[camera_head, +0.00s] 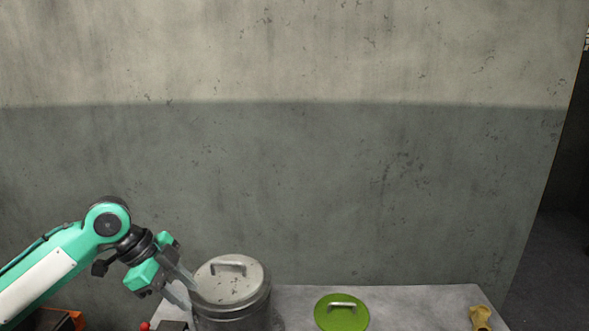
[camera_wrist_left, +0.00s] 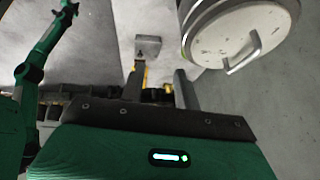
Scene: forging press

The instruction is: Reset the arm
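My left gripper (camera_head: 183,286) comes in from the left in the head view, just left of a lidded metal pot. Its two fingers are apart, and nothing shows between them. In the left wrist view the fingers of the left gripper (camera_wrist_left: 160,82) also stand apart with a gap between. My right gripper is not in the head view. A green arm stands at the left edge of the wrist view; I cannot tell its gripper's state.
The grey metal pot (camera_head: 232,311) with a handled lid (camera_head: 229,287) stands on a grey table (camera_head: 410,305). A green round lid (camera_head: 341,317) lies to its right. A yellow object (camera_head: 481,317) is at the table's right end. A concrete wall (camera_head: 330,190) rises behind.

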